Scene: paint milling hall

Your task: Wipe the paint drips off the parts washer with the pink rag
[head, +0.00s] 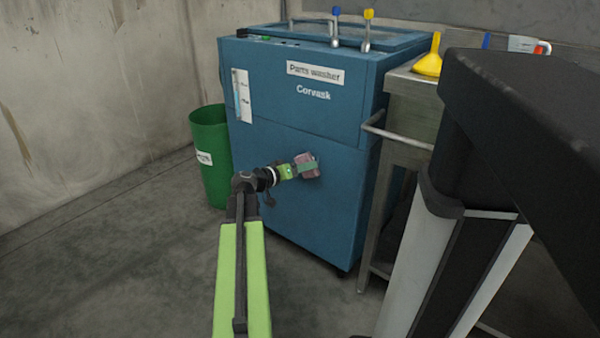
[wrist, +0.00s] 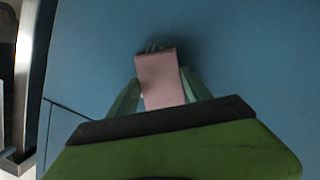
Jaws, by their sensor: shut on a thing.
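The parts washer (head: 300,120) is a blue cabinet with a "Parts washer" label, standing against the back wall. My gripper (head: 306,167) is in front of its lower front panel. It is shut on the pink rag (head: 309,160). In the wrist view the pink rag (wrist: 161,80) sits between the green fingers of my gripper (wrist: 160,88), close to the blue panel (wrist: 245,60). I cannot tell if the rag touches the panel. Some dark and pale streaks show just beyond the rag's top edge; the rag hides the rest of that spot.
A green bin (head: 210,160) stands left of the washer. A steel table (head: 410,105) with a rail stands to its right and holds a yellow funnel (head: 429,62). Two taps with blue and yellow tops rise from the washer's top. The floor at front left is clear.

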